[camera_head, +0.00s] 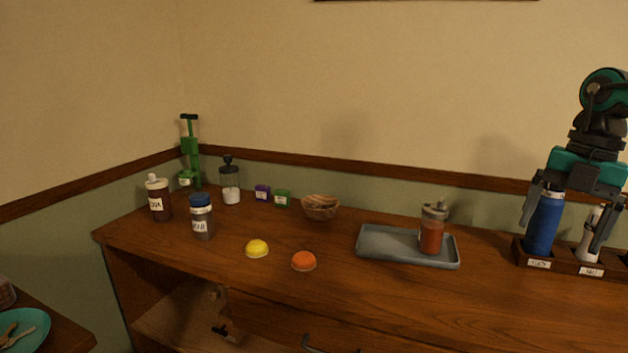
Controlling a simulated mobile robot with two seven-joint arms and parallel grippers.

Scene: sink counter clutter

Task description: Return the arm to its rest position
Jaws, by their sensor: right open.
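My right gripper (563,232) hangs pointing down at the right side of the view, its two fingers spread wide. A blue bottle (543,222) stands upright in a wooden rack (539,263), between the fingers as seen from here. A white bottle (588,240) stands in the same rack and is partly hidden by the right finger. I cannot tell whether the fingers touch either bottle. My left gripper is not in view.
A grey tray (385,257) holds a red-filled bottle (432,231). A wooden bowl (320,207), a yellow dome (257,248) and an orange dome (303,261) sit mid-counter. Several bottles, small boxes and a green stand (190,150) are at the left. The front right counter is clear.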

